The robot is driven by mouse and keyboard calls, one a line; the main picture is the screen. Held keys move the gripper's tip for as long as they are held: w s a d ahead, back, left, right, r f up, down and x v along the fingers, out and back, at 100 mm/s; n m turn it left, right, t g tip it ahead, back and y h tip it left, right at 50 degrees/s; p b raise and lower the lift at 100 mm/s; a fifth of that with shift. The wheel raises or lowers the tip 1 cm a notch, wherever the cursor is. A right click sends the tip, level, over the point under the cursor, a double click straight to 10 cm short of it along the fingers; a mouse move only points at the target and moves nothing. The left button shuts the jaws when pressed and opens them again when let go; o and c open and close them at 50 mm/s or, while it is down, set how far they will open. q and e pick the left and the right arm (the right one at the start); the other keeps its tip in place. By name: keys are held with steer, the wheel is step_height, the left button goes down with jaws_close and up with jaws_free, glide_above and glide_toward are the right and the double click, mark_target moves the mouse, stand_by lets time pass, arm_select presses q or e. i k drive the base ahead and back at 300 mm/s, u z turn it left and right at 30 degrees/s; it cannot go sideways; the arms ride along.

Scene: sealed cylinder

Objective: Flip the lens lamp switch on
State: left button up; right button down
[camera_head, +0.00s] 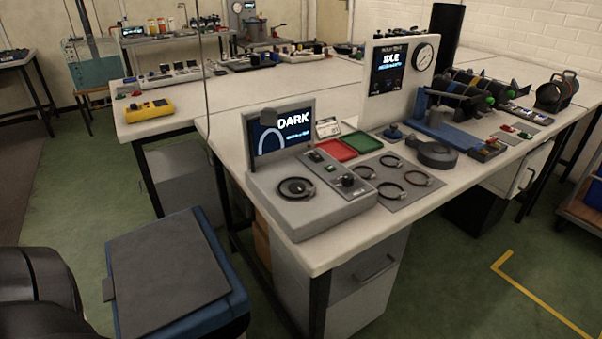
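A grey inspection unit (296,215) sits at the near left corner of the white bench. Its upright screen (280,132) reads "DARK". A round dark-rimmed stage (296,188) is on its left part. A darker control panel (335,174) on its right part carries a black knob (347,181) and small controls, including one near the panel's far end (316,156). The controls are too small to tell which is the lamp switch or its position. Neither of my grippers is in view.
Several black rings (391,192) lie on a grey mat right of the unit. Red (337,150) and green (361,142) trays lie behind. A gauge cabinet (395,80) reading "IDLE" stands farther back. A blue-sided box (168,275) stands on the floor at front left.

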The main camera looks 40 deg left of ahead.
mark_target(315, 154)
steer(key=u, duration=0.25)
steer(key=k, duration=0.3)
steer(key=z, duration=1.1)
steer(key=i, duration=0.6)
steer(key=u, duration=2.15)
steer(key=i, duration=0.5)
steer(key=u, duration=0.05)
steer(key=k, duration=0.5)
steer(key=z, duration=0.25)
steer(key=i, duration=0.35)
steer(key=z, duration=0.4)
